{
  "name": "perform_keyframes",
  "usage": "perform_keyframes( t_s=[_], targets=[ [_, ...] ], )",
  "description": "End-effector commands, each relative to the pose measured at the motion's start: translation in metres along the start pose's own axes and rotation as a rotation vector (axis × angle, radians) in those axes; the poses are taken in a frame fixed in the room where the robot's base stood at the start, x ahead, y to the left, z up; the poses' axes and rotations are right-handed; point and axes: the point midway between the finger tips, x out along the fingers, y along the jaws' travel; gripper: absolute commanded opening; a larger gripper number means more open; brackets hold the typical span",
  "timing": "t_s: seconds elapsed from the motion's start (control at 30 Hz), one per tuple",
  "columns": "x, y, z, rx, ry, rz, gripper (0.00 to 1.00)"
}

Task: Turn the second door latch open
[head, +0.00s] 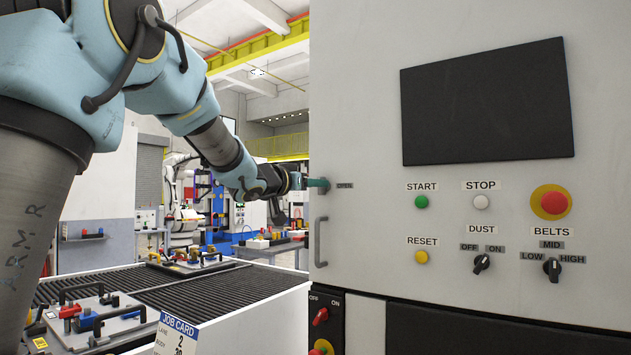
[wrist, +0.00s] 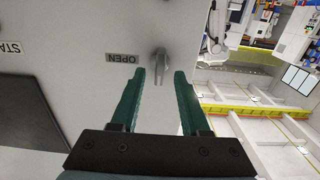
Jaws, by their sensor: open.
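The door latch (wrist: 160,61) is a small grey metal knob with a short lever on the pale cabinet face in the wrist view. The OPEN label (wrist: 123,57) beside it appears upside down there. My gripper (wrist: 160,74) is open, its two green fingers at either side of the latch's lever end; I cannot tell whether they touch it. In the head view my gripper (head: 319,183) is at the cabinet's left edge, just left of the OPEN label (head: 344,185), and hides the latch. No other latch is clearly visible.
A grey bar handle (head: 321,242) is on the cabinet below my gripper. A control panel with a dark screen (head: 488,102), buttons and knobs lies to the right. A conveyor (head: 190,298) carrying fixture trays stands at the lower left.

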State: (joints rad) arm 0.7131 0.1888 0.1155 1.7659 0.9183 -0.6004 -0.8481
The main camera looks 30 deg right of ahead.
Motion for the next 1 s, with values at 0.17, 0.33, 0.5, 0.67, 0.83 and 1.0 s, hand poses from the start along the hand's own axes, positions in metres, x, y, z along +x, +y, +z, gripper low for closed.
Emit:
perform_keyframes(
  t_s=[0.17,0.33,0.5,0.67,0.83,1.0],
  targets=[
    [0.014,0.000,0.000,0.000,-0.001,0.000,0.46],
    [0.016,0.000,0.000,0.000,0.000,-0.001,0.46],
    [0.016,0.000,0.000,0.000,0.000,-0.001,0.42],
    [0.015,0.000,0.000,0.000,0.000,-0.001,0.24],
    [0.015,0.000,0.000,0.000,0.000,-0.001,0.05],
    [0.015,0.000,0.000,0.000,0.000,-0.001,0.00]
  ],
)
